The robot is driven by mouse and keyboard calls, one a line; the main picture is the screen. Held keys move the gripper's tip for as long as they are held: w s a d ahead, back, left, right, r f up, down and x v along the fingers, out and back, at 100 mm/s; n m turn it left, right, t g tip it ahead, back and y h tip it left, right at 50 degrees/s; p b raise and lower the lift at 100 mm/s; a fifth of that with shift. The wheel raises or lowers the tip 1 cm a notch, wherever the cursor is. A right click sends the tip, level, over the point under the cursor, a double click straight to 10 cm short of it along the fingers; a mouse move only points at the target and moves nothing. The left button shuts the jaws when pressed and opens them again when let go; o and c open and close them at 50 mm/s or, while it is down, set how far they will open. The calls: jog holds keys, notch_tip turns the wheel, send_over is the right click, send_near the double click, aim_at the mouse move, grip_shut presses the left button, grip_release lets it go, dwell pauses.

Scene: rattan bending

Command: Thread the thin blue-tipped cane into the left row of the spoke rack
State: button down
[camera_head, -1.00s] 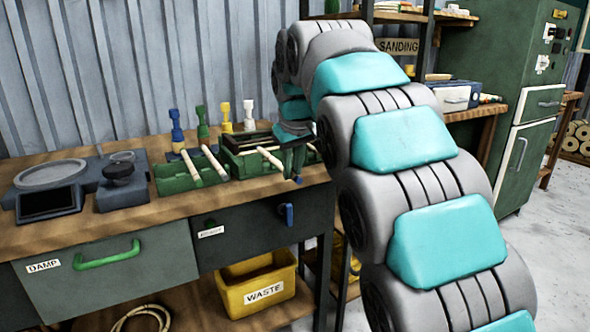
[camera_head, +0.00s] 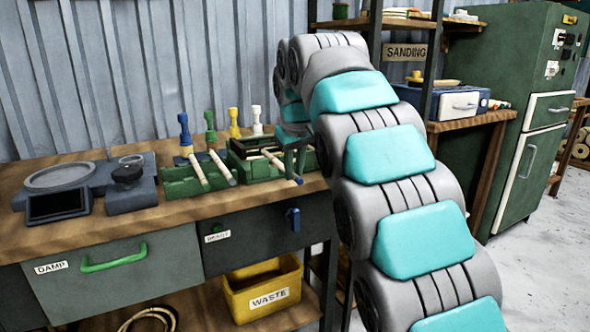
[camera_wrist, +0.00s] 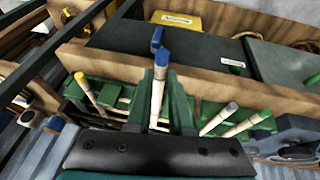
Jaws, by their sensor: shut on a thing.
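My gripper (camera_wrist: 160,105) is shut on a thin pale cane with a blue tip (camera_wrist: 161,60), which stands out between the green fingers in the wrist view. In the head view my gripper (camera_head: 296,162) is at the right end of the workbench, with a blue tip below it. It is over or beside the right edge of a dark green rack (camera_head: 240,171). A second, lighter green rack (camera_head: 172,187) stands just left of it and holds two slanted canes. Which rows belong to the spoke rack is unclear, and the cane's lower contact is hidden.
Coloured posts stand behind the racks. A scale (camera_head: 65,178) is farther left. A yellow waste bin (camera_head: 262,290) sits below.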

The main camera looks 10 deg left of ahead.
jog(key=shift+w+a, duration=0.5)
jog(key=shift+w, duration=0.3)
jog(key=shift+w+a, duration=0.5)
jog(key=shift+w, duration=0.25)
